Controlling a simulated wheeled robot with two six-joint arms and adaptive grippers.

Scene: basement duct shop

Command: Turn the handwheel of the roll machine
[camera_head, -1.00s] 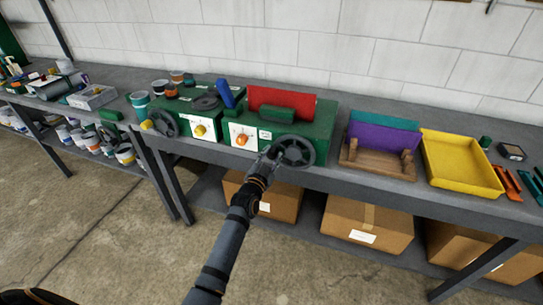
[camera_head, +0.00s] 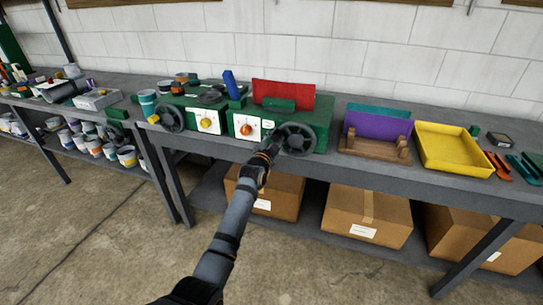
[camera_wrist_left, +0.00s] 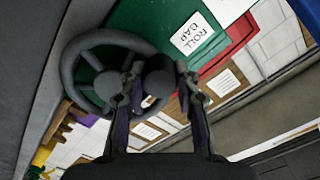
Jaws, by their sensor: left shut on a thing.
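The roll machine (camera_head: 318,110) is a green box on the bench with a red sheet standing on it and a white front plate with an orange knob. Its dark grey spoked handwheel (camera_head: 297,140) is on the front right side. My left gripper (camera_head: 272,149) is at the wheel's left edge, low on the rim. In the left wrist view the handwheel (camera_wrist_left: 107,84) is close, and the left gripper's fingers are closed around its round dark crank knob (camera_wrist_left: 159,76). My right gripper is out of view.
A second green machine (camera_head: 200,103) with its own handwheel (camera_head: 172,118) stands to the left. A wooden rack with purple and teal sheets (camera_head: 375,142) and a yellow tray (camera_head: 452,150) are to the right. Cardboard boxes (camera_head: 366,216) fill the lower shelf. The front floor is clear.

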